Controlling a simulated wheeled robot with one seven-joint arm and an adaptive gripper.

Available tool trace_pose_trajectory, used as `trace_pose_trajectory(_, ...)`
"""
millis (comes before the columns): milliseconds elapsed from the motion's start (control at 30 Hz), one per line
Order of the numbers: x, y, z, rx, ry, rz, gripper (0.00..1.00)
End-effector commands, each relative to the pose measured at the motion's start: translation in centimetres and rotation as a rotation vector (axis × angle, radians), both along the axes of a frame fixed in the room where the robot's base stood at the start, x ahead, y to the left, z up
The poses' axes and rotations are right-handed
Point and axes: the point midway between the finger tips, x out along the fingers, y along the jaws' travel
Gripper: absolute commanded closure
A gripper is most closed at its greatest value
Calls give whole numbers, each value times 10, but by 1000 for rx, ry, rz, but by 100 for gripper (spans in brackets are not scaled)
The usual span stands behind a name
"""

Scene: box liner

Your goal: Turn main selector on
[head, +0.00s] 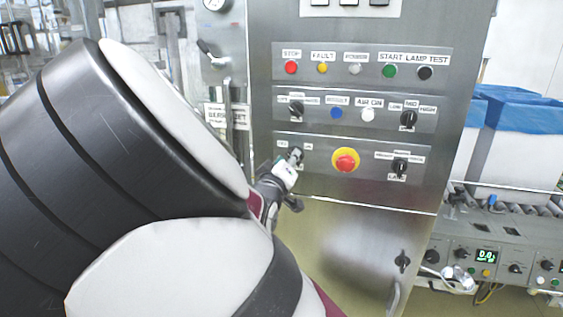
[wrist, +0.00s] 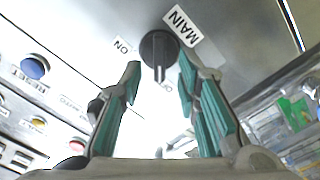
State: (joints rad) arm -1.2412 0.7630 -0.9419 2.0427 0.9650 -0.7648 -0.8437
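The main selector is a round black knob (wrist: 158,55) with a raised ridge, set in a metal panel in the wrist view. A MAIN label (wrist: 182,26) is beside it and an ON label (wrist: 123,46) is to its left. Another small label below it is partly hidden. My gripper (wrist: 160,66) is open, with its teal-padded fingers on either side of the knob and gaps visible beside it. In the head view my gripper (head: 289,169) is at the lower-left selector (head: 296,154) of the cabinet, partly covering it.
A red emergency stop (head: 345,160) on a yellow ring is just right of my gripper. Rows of buttons and other selectors are above. A vertical handle (head: 228,110) is at the cabinet's left. Blue-lined boxes (head: 515,110) stand on a conveyor at right.

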Motion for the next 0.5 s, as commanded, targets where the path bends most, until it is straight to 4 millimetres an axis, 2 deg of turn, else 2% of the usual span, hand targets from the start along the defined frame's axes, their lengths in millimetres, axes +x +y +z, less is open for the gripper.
trace_pose_trajectory(133, 9, -3, 0, 0, 0, -1, 70)
trace_pose_trajectory(433, 11, -3, 0, 0, 1, 1, 70)
trace_pose_trajectory(467, 11, -3, 0, 0, 1, 1, 75)
trace_pose_trajectory(500, 11, -3, 0, 0, 1, 1, 84)
